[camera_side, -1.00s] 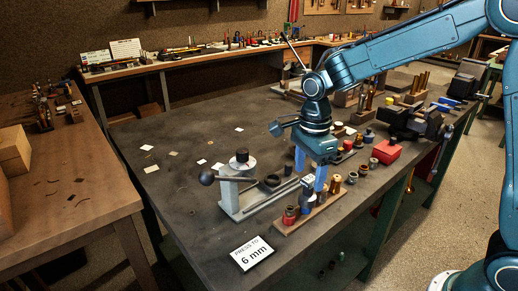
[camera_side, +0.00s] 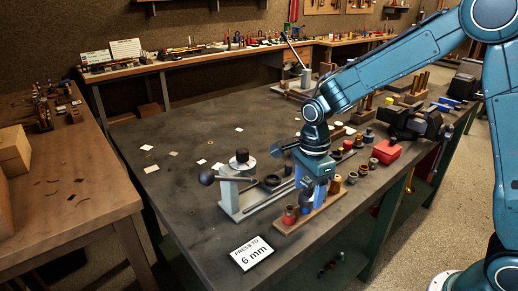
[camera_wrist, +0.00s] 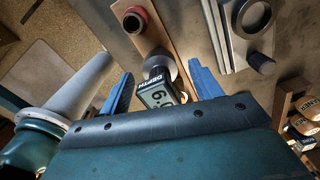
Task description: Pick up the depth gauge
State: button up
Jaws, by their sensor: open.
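The depth gauge (camera_wrist: 158,92) has a dark body and a small display marked DEPTH, with its digits partly cut off by my gripper's housing. It stands on the wooden rack in the wrist view. My gripper (camera_wrist: 163,84) is open, with one blue finger on each side of the gauge and a gap visible on both sides. In the side view my gripper (camera_side: 310,192) is low over the rack (camera_side: 296,221) and hides most of the gauge.
A grey press fixture (camera_side: 240,190) with a lever is to the left. A "PRESS TO 6 mm" sign (camera_side: 252,253) lies at the front. Several bushings and a red box (camera_side: 386,152) are to the right.

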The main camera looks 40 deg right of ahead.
jog(key=shift+c, duration=0.2)
jog(key=c, duration=1.2)
jog(key=shift+c, duration=0.2)
jog(key=shift+r, duration=0.1)
notch_tip(320, 180, up, 20)
jog(key=shift+w, duration=0.1)
